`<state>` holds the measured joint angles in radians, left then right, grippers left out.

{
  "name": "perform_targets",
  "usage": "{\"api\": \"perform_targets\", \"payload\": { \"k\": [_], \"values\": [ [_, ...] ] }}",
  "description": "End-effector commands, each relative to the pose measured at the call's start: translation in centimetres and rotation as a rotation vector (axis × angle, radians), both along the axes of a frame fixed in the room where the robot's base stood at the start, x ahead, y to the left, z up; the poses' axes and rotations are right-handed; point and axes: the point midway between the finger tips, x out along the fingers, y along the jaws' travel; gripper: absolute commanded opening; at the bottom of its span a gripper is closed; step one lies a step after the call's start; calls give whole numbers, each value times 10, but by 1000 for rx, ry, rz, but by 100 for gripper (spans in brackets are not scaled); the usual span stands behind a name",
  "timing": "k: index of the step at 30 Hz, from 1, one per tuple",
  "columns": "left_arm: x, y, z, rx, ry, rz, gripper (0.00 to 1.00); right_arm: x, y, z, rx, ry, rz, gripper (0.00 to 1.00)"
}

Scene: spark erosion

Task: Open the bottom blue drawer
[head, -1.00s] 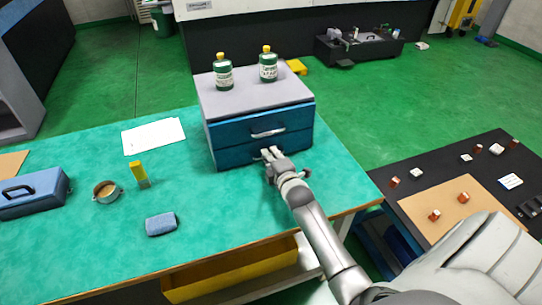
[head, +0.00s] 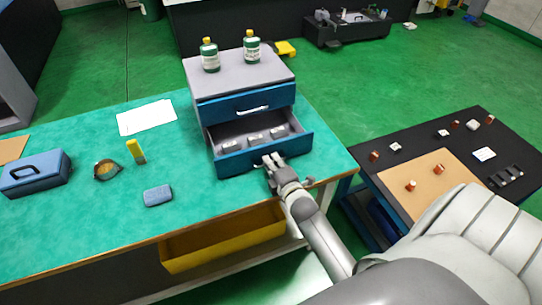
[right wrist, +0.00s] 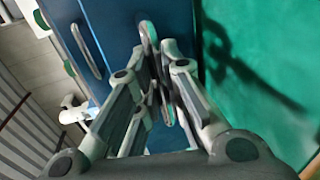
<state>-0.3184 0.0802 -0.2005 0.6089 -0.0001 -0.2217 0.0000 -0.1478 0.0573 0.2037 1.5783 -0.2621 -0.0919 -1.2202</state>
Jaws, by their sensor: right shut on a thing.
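The small grey cabinet (head: 238,77) with two blue drawers stands on the green table. Its bottom blue drawer (head: 236,164) is pulled out, showing several small grey items inside. Its top blue drawer (head: 215,110) is closed, with a silver handle. My right gripper (head: 272,160) is at the front of the bottom drawer, shut on its handle (right wrist: 148,38), which shows between the fingers in the right wrist view. In the head view the gripper hides most of that handle. My left gripper is not in view.
Two green bottles (head: 210,56) with yellow caps stand on the cabinet. A blue box (head: 36,178), a round tin (head: 107,170), a yellow item (head: 136,151), a blue-grey block (head: 157,195) and paper (head: 146,117) lie on the table (head: 85,225). A black table (head: 455,145) is at right.

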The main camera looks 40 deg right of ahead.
Motion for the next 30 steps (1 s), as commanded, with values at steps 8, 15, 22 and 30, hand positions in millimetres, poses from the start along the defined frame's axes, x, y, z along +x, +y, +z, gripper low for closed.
{"api": "perform_targets", "payload": {
  "k": [8, 15, 22, 30],
  "values": [
    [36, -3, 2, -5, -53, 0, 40, 1, 0, 0, 0, -2, 0, 17],
    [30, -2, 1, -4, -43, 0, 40, 1, 0, 0, 0, -2, 0, 32],
    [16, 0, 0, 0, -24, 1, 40, -2, 1, 1, 0, -2, 0, 32],
    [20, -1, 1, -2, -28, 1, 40, -40, 10, 7, -1, 1, 0, 32]
  ]
}}
